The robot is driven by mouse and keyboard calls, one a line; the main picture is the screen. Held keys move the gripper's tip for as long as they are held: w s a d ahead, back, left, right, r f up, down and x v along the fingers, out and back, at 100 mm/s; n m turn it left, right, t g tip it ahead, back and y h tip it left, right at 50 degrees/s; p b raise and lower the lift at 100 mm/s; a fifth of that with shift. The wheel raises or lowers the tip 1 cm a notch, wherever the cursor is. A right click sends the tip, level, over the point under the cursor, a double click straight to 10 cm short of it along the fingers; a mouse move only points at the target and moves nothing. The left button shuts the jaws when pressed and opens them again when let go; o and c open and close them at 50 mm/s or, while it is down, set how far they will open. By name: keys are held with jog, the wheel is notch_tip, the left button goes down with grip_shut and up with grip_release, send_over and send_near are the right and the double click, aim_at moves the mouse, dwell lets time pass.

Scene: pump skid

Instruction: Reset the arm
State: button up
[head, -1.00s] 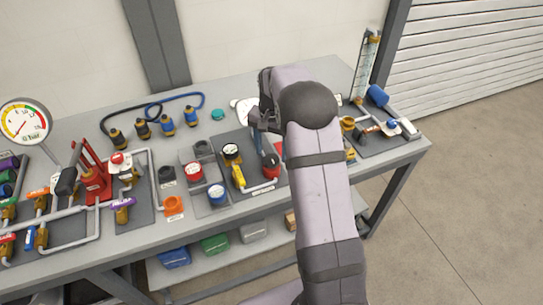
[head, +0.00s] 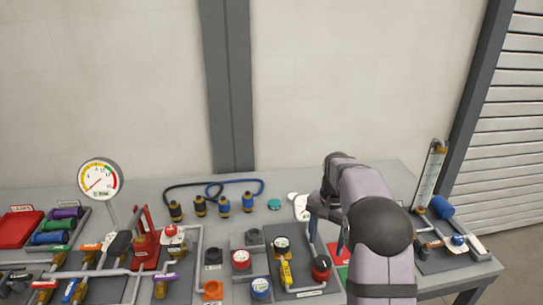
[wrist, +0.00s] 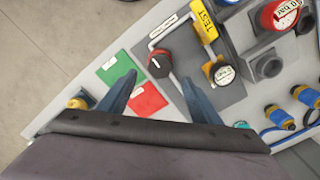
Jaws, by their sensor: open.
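My arm reaches over the right part of the bench from the lower right in the head view. My gripper (head: 327,238) is open and empty, with its blue-grey fingers pointing down at the bench. In the wrist view my gripper (wrist: 160,78) has its two fingers apart. A grey panel with a red-and-black knob (wrist: 159,64) shows beyond the fingertips. A red card (wrist: 147,99) shows between the fingers, and a green card (wrist: 118,77) lies beside it, partly behind the left finger. I cannot tell the fingertips' height above the bench.
A pressure gauge (head: 101,179) and red hand pump (head: 145,246) stand to the left. Several blue and yellow fittings and a hose (head: 245,182) lie at the back. A clear upright tube (head: 430,175) stands at the right. Bare bench (head: 385,180) shows behind my arm.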

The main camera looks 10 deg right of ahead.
aim_at(324, 268)
jog(key=shift+w+n, duration=0.2)
jog(key=shift+n, duration=0.1)
jog(key=shift+w+d+f+n+t, duration=0.15)
jog(key=shift+w+f+n+t, duration=0.5)
jog(key=shift+n, duration=0.45)
jog(key=shift+n+g, duration=0.65)
jog(key=shift+n, duration=0.15)
jog(key=s+f, duration=0.2)
jog(key=f, duration=0.1)
jog(key=s+f, duration=0.2)
jog(key=shift+a, duration=0.4)
jog(key=s+a+f+n+g, duration=0.15)
jog(key=s+a, duration=0.25)
jog(key=s, duration=0.9)
jog(key=s+a+n+g, duration=0.15)
jog(key=s+a, duration=0.25)
jog(key=s, duration=1)
jog(key=shift+w+a+r+n+t, duration=0.3)
jog(key=shift+r+t, duration=0.2)
jog(key=shift+r, duration=0.25)
jog(key=shift+w+a+r+n+t, duration=0.3)
jog(key=shift+r+t, duration=0.2)
jog(key=shift+r, duration=0.2)
jog(key=shift+w+a+r+n+t, duration=0.25)
jog(key=shift+r+t, duration=0.25)
jog(key=shift+r, duration=0.25)
